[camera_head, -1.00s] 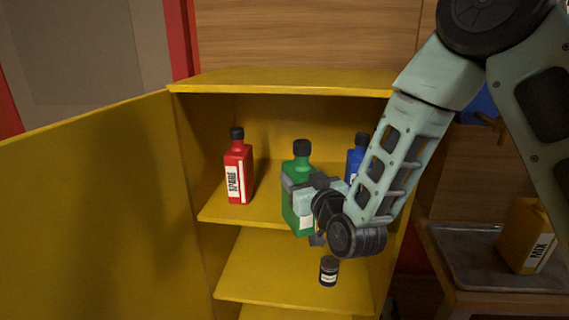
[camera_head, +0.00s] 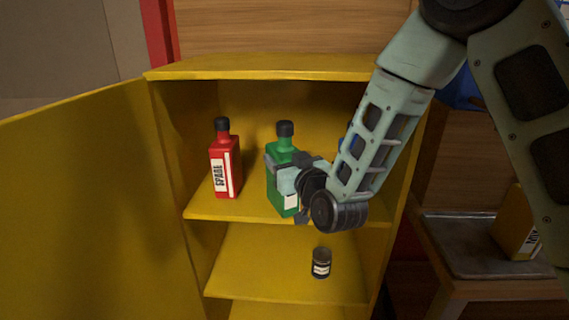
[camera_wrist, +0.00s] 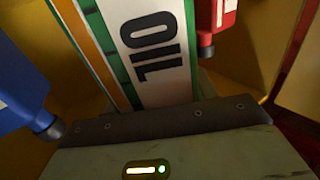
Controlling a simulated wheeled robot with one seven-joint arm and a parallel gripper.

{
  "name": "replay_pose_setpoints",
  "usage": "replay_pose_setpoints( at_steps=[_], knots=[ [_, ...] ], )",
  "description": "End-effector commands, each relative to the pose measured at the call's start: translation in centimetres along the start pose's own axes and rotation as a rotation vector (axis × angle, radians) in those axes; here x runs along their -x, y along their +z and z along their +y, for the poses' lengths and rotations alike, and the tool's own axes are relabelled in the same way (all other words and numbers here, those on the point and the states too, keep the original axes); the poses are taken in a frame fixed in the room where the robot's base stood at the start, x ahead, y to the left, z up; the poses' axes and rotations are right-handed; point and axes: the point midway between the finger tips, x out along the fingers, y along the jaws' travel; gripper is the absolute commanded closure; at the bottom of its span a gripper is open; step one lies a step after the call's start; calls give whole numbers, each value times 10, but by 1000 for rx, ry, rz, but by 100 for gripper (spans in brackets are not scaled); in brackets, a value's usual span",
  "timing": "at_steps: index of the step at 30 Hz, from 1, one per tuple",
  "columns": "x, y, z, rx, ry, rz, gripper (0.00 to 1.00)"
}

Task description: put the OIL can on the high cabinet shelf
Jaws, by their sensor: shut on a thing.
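The OIL can is a green bottle (camera_head: 284,149) with a black cap. It stands upright at the upper shelf (camera_head: 250,208) of the yellow cabinet, between a red SPARE can (camera_head: 225,165) and a blue can (camera_head: 348,140). My gripper (camera_head: 284,180) is shut on its front side. In the wrist view the OIL label (camera_wrist: 150,45) fills the middle, right at my gripper (camera_wrist: 155,115). Whether the can's base touches the shelf is hard to tell. The blue can is mostly hidden behind my arm.
The cabinet door (camera_head: 75,200) stands open at left. A small dark jar (camera_head: 321,262) sits on the lower shelf. A yellow MIX can (camera_head: 515,225) stands on a tray (camera_head: 460,245) at right. Red and blue cans flank the OIL can closely.

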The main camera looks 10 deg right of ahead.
Motion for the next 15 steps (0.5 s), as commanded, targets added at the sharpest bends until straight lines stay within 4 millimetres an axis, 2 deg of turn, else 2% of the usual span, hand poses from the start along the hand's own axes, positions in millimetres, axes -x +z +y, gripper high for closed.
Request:
replay_pose_setpoints(
  at_steps=[15],
  knots=[
    [-40,6,23,1,1,6,100]
  ],
)
